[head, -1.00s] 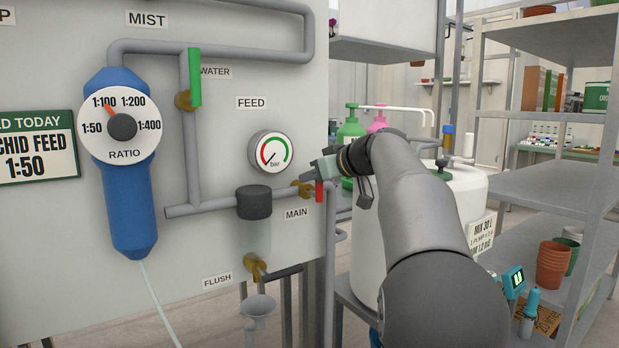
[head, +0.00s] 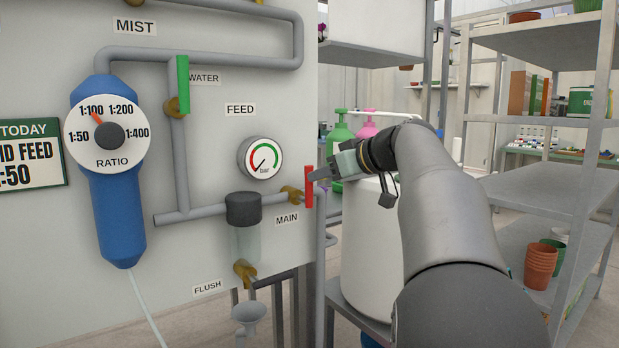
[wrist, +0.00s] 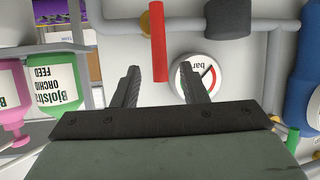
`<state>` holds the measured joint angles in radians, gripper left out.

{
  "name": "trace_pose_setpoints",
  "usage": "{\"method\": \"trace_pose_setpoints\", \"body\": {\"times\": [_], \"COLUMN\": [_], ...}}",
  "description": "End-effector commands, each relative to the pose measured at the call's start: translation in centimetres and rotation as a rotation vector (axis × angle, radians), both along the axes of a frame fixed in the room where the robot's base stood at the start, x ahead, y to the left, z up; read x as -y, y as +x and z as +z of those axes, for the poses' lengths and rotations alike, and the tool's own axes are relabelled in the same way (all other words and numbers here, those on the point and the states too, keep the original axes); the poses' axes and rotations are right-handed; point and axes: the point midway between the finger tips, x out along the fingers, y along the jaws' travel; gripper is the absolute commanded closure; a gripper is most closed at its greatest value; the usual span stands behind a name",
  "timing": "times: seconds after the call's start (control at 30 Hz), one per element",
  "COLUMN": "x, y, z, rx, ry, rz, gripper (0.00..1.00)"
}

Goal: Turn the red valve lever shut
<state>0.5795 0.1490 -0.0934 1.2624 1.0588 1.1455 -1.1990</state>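The red valve lever (head: 309,187) stands upright, across the grey horizontal pipe (head: 270,199), at the brass MAIN valve (head: 291,194). My gripper (head: 316,174) is just right of the lever's upper part in the head view. In the wrist view the gripper (wrist: 159,68) is open, its two dark fingers apart. There the red lever (wrist: 158,40) shows with its near end in the gap between the fingertips, clear of both. I cannot tell how deep it sits or whether anything touches.
A pressure gauge (head: 260,158) and a dark-capped filter (head: 244,208) are left of the lever. A green lever (head: 183,84) is higher up on the WATER pipe. A white tank (head: 372,245) and pump bottles (head: 341,128) stand right of the panel.

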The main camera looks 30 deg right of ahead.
Motion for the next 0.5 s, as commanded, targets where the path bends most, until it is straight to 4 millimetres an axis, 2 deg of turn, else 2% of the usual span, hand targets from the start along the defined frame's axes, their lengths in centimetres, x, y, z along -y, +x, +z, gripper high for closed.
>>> {"method": "trace_pose_setpoints", "body": {"times": [0.1, 0.3, 0.5], "x": [1.1, 2.3, 2.9], "y": [-2.7, -6.2, -8.0], "z": [1.4, 2.9, 3.6], "rx": [0.0, 0.0, -0.001], "ry": [-0.001, 0.0, 0.001], "rz": [-0.004, -0.001, 0.0], "gripper": [0.61, 0.61, 0.61]}}
